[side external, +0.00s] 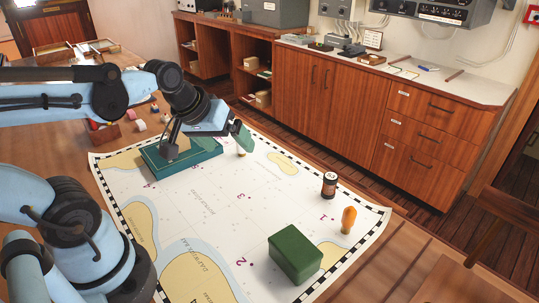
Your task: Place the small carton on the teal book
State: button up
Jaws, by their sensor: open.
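The teal book (205,158) lies flat on the chart at its far left part. The small carton (180,145), tan, appears to rest on top of the book, towards its back. My gripper (205,143) is low over the book with its fingers spread apart. One dark finger stands close against the carton and hides part of it. Whether that finger touches the carton cannot be told from this view.
The chart (215,215) covers much of the wooden table. A green box (295,254), an orange-handled object (348,219) and a dark jar (329,184) stand on its right part. Small items and a wooden tray (95,47) lie at the far left. The chart's middle is clear.

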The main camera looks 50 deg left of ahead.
jog(key=d+m, duration=0.1)
jog(key=m, duration=0.1)
jog(key=d+m, duration=0.2)
jog(key=s+d+m, duration=0.1)
jog(key=m, duration=0.1)
jog(key=shift+d+f+t+h, duration=0.25)
jog(key=shift+f+t+h, duration=0.05)
jog(key=shift+f+t, duration=0.1)
jog(key=shift+o, duration=0.5)
jog(key=shift+w, duration=0.1)
